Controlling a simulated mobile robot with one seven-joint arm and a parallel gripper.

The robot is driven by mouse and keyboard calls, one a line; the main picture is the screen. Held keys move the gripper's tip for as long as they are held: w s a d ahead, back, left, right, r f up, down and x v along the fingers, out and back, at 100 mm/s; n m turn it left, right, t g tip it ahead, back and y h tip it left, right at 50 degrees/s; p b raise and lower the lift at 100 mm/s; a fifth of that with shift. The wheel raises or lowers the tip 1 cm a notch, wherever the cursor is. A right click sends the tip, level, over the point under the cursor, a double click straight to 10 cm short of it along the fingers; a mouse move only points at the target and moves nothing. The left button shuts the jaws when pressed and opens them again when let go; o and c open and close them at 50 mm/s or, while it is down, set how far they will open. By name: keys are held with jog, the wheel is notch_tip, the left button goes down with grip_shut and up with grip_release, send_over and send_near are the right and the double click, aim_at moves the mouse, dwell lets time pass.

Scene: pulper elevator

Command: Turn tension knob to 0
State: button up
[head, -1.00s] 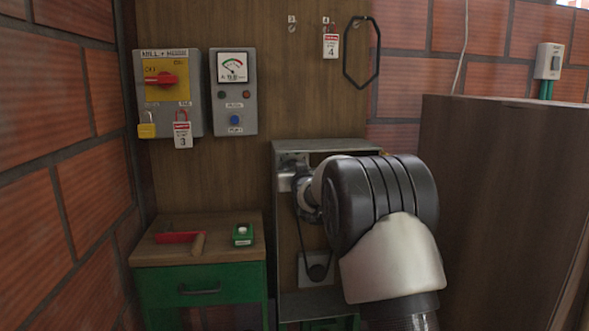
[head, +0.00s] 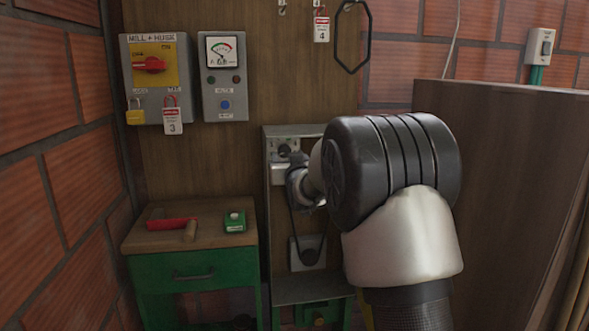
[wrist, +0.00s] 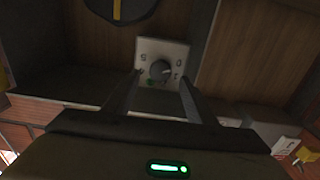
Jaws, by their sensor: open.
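The tension knob (wrist: 160,71) is a dark round knob with a pale pointer line, on a square white plate (wrist: 164,48) in the wrist view. The line points towards the right and slightly up. My gripper (wrist: 159,78) is open, one finger on each side of the knob. I cannot tell whether the fingers touch it. In the head view my gripper (head: 302,188) is at the upper part of an open grey cabinet (head: 296,130), partly hidden by my arm, which also hides the knob's face.
A belt (head: 292,222) runs down the open cabinet to a dark pulley (head: 310,256). A green-fronted bench (head: 190,270) stands to the left. A large wooden box (head: 500,150) stands close on the right. Control boxes (head: 152,105) hang on the back wall.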

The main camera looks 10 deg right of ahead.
jog(key=s, duration=1.2)
jog(key=shift+s+p, duration=0.2)
jog(key=shift+p, duration=0.2)
jog(key=s+f+g, duration=0.3)
jog(key=s+g, duration=0.1)
jog(key=s, duration=0.9)
jog(key=s+f+g, duration=0.3)
jog(key=s+g, duration=0.1)
jog(key=s, duration=0.9)
jog(key=s+f+g, duration=0.4)
jog(key=s, duration=0.9)
notch_tip(320, 180, up, 27)
jog(key=p, duration=2.6)
jog(key=shift+p, duration=0.35)
